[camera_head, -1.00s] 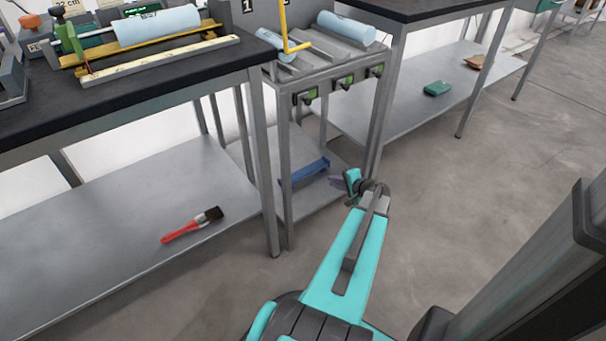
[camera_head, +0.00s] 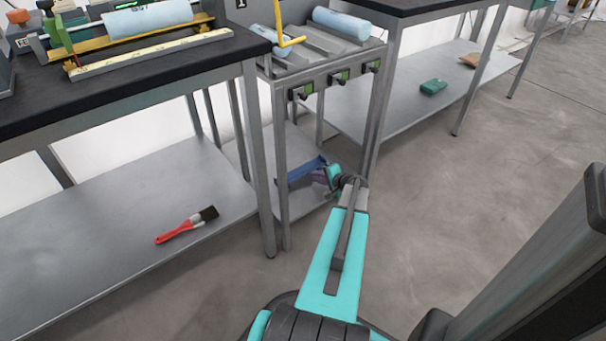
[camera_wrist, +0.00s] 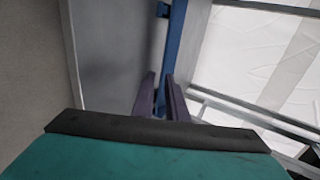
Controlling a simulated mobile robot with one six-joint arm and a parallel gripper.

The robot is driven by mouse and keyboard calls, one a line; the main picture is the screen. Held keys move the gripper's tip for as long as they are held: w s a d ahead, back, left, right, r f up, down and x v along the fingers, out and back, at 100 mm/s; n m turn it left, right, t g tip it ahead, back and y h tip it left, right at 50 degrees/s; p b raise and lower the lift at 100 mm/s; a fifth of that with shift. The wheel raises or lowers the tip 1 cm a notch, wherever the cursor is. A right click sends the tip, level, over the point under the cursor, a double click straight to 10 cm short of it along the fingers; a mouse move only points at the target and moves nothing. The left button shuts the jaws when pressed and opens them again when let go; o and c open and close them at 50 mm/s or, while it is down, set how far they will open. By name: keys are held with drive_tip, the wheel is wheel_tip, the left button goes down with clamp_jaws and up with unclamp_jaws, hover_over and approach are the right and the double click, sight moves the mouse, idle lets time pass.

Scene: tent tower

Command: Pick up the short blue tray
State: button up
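The short blue tray (camera_head: 298,172) lies on the low shelf of the narrow metal stand, its right end near my gripper. In the wrist view it shows as a narrow blue strip (camera_wrist: 176,40) running down from the top edge to the fingertips. My gripper (camera_head: 318,178) has reached in low over the shelf beside the tray's right end. In the wrist view its two dark purple fingers (camera_wrist: 160,78) stand apart with a gap between them. The tray's lower stretch is hidden by the fingers, and I cannot tell whether it touches them.
The stand's low shelf (camera_head: 296,206) is bounded by thin metal legs, with a front leg (camera_head: 282,165) left of my gripper. A red-handled brush (camera_head: 185,226) lies on the left bench's lower shelf. A green object (camera_head: 433,87) lies on the right shelf. Floor to the right is clear.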

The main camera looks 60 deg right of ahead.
sight(310, 181)
drive_tip(key=shift+w, duration=0.1)
drive_tip(key=shift+b+x, duration=1.2)
drive_tip(key=shift+x, duration=1.3)
drive_tip(key=shift+r, duration=0.15)
drive_tip(key=shift+c, duration=0.3)
clamp_jaws()
drive_tip(key=shift+r, duration=0.1)
wheel_tip(310, 181, up, 28)
drive_tip(key=p, duration=0.9)
drive_tip(key=shift+f, duration=0.2)
